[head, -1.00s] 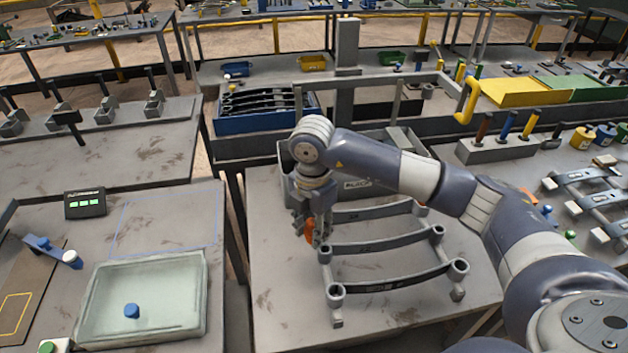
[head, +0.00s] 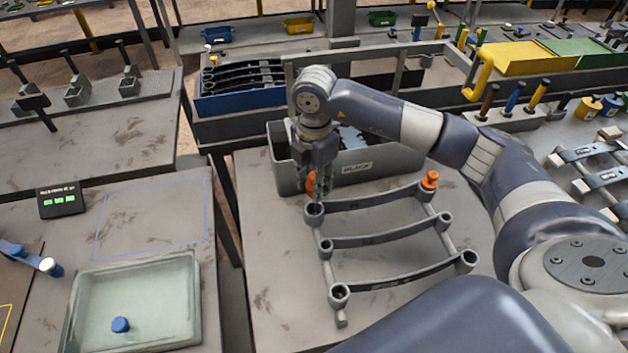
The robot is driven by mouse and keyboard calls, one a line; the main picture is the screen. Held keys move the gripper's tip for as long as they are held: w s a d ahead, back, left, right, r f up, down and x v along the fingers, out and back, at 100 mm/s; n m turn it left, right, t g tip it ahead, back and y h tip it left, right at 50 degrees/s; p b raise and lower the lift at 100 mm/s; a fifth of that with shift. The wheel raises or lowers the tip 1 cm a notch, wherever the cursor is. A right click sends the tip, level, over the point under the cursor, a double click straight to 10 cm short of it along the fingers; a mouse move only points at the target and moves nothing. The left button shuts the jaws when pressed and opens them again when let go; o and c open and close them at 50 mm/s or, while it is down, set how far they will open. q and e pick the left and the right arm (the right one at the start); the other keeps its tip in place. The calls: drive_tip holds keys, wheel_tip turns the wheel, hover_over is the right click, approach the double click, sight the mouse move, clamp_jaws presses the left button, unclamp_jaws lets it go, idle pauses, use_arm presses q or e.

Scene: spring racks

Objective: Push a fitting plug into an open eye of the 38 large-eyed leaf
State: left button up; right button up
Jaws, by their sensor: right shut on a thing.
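My right gripper (head: 318,190) points down, shut on an orange plug (head: 311,184), just above the left eye of the far leaf (head: 375,200). I cannot tell whether the plug touches that eye. Another orange plug (head: 430,180) stands upright in the far leaf's right eye. The middle leaf (head: 385,239) and the near leaf (head: 405,280) lie parallel on the same rack, with no plugs visible in their eyes. The near leaf's eyes look open. The leaf markings are too small to read. My left gripper is not in view.
A grey bin labelled BLACK (head: 375,166) stands close behind the far leaf. A blue crate (head: 240,100) of dark leaves is farther back. A glass-like tray (head: 190,335) with a blue plug (head: 121,325) sits at left.

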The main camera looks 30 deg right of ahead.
wheel_tip(320, 180, down, 3)
drive_tip(key=shift+r+b, duration=0.2)
drive_tip(key=shift+b, duration=0.8)
drive_tip(key=shift+f+b, duration=0.3)
drive_tip(key=shift+f, duration=0.1)
drive_tip(key=shift+f+b, duration=0.3)
drive_tip(key=shift+f, duration=0.15)
drive_tip(key=shift+f+b, duration=0.35)
drive_tip(key=shift+f, duration=0.1)
use_arm(q)
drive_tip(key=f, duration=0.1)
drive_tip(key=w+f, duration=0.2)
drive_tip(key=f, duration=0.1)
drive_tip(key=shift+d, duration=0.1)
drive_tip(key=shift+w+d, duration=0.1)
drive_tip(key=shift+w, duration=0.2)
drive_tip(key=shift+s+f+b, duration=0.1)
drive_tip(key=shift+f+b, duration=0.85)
drive_tip(key=shift+b, duration=0.05)
use_arm(e)
drive_tip(key=shift+f, duration=1.05)
drive_tip(key=o, duration=1)
